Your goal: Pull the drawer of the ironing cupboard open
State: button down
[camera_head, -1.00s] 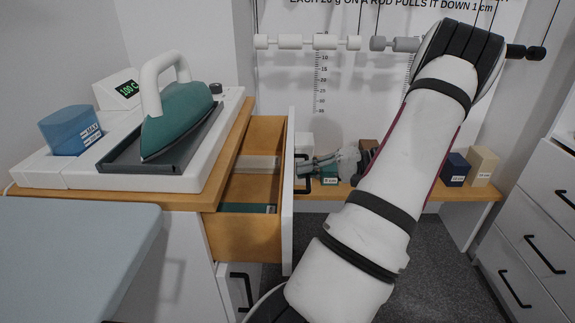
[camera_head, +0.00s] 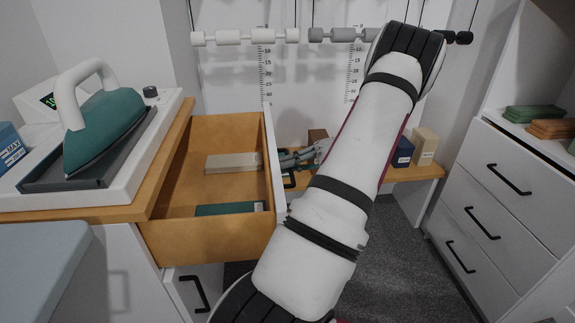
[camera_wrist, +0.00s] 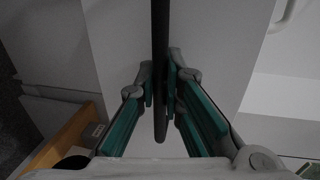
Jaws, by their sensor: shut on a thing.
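The ironing cupboard (camera_head: 120,265) stands at the left with its upper drawer (camera_head: 205,235) pulled well out to the right. Its wooden inside shows a pale block (camera_head: 233,162) and a green block (camera_head: 230,209). The drawer's white front (camera_head: 273,175) faces right. My gripper (camera_head: 300,160) is at the dark drawer handle (camera_head: 289,180), partly hidden behind my arm. In the wrist view my gripper (camera_wrist: 160,92) has its green-padded fingers on both sides of the dark handle bar (camera_wrist: 160,60), shut on it.
A teal iron (camera_head: 105,130) rests on its station on the cupboard top. A lower drawer (camera_head: 195,290) is shut. A wooden bench (camera_head: 430,168) with small boxes stands behind my arm. A white drawer unit (camera_head: 490,190) stands at the right, with grey floor between.

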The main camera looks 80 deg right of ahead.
jog(key=c, duration=1.7)
grip_release()
jog(key=v, duration=1.2)
